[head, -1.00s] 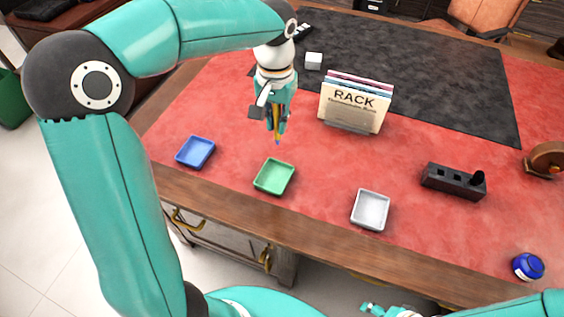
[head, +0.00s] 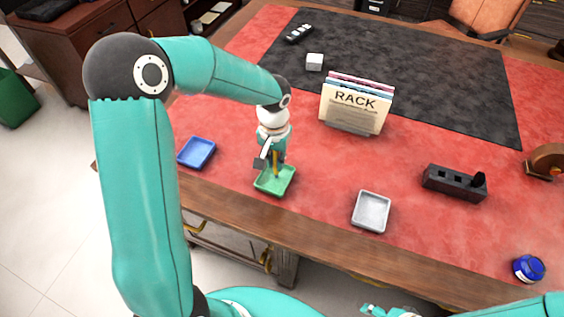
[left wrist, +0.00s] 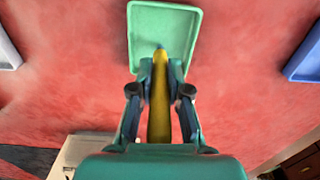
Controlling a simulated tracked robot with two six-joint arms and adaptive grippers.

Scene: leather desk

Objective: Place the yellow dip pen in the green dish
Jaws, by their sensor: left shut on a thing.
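The yellow dip pen (left wrist: 159,95) is held between the fingers of my left gripper (left wrist: 160,100), its bluish tip pointing at the green dish. In the head view the pen (head: 275,163) hangs roughly upright over the dish. The green dish (head: 273,187) sits on the red leather near the desk's front edge; it also shows at the top of the left wrist view (left wrist: 165,22). My left gripper (head: 274,168) is shut on the pen, low over the back part of the dish. Whether the tip touches the dish floor I cannot tell. My right gripper (head: 378,310) shows only slightly at the bottom edge.
A blue dish (head: 196,153) stands left of the green one and a white dish (head: 371,212) to its right. The file rack (head: 354,104) stands behind. A black pen stand (head: 454,182), an ink bottle (head: 528,268) and a tape dispenser (head: 546,161) are at right.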

